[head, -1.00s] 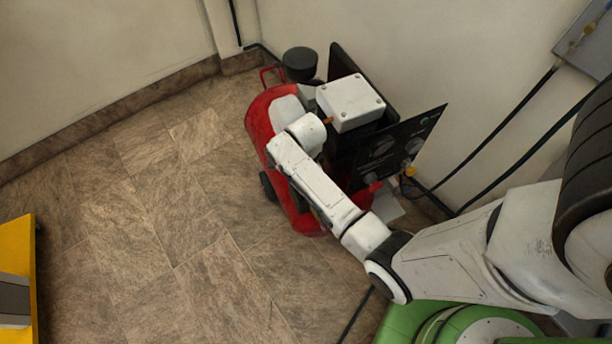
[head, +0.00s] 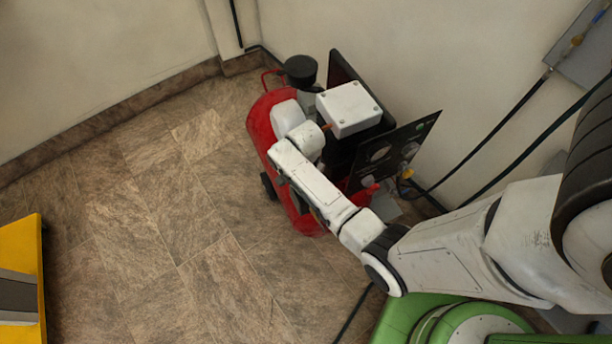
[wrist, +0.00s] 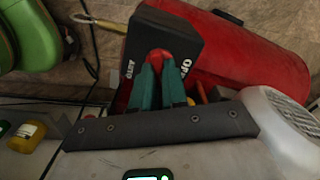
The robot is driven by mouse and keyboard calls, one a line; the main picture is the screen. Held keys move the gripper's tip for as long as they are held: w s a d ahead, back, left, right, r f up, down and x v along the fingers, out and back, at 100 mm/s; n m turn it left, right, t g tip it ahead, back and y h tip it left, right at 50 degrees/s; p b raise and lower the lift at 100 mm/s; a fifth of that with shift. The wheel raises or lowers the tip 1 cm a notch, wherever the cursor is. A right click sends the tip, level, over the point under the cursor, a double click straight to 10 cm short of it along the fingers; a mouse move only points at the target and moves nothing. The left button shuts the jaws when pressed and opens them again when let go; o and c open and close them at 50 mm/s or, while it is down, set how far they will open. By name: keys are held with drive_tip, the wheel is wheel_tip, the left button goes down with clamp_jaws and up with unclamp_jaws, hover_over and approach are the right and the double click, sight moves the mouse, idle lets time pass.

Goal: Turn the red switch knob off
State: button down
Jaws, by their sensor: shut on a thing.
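In the wrist view, the red switch knob (wrist: 159,58) sits on a black switch box (wrist: 188,38) with white lettering that appears to read AUTO on one side and OFF on the other. My gripper (wrist: 160,72) has its two teal fingers on either side of the knob and is shut on it. The knob's exact pointing direction is unclear because the fingers cover part of it. In the head view, my arm reaches to the red compressor (head: 261,122), and my gripper and the knob are hidden there.
A red tank (wrist: 255,55) lies beside the switch box, with a whitish ribbed cover (wrist: 275,115) near it. A white box (head: 350,108) and dark panels (head: 413,138) stand by the wall. Cables run along the wall. Open tiled floor (head: 150,220) lies left; a yellow object (head: 20,260) is at the edge.

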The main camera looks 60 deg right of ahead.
drive_tip(key=n+p, duration=0.2)
drive_tip(key=n, duration=0.4)
drive_tip(key=shift+w+r, duration=0.1)
drive_tip(key=n+p, duration=0.1)
drive_tip(key=n, duration=0.5)
drive_tip(key=shift+a+p, duration=0.1)
drive_tip(key=shift+p, duration=0.25)
drive_tip(key=c, duration=1.2)
unclamp_jaws()
drive_tip(key=shift+o, duration=0.2)
wheel_tip(320, 180, up, 11)
drive_tip(key=p, duration=0.1)
drive_tip(key=shift+f, duration=0.2)
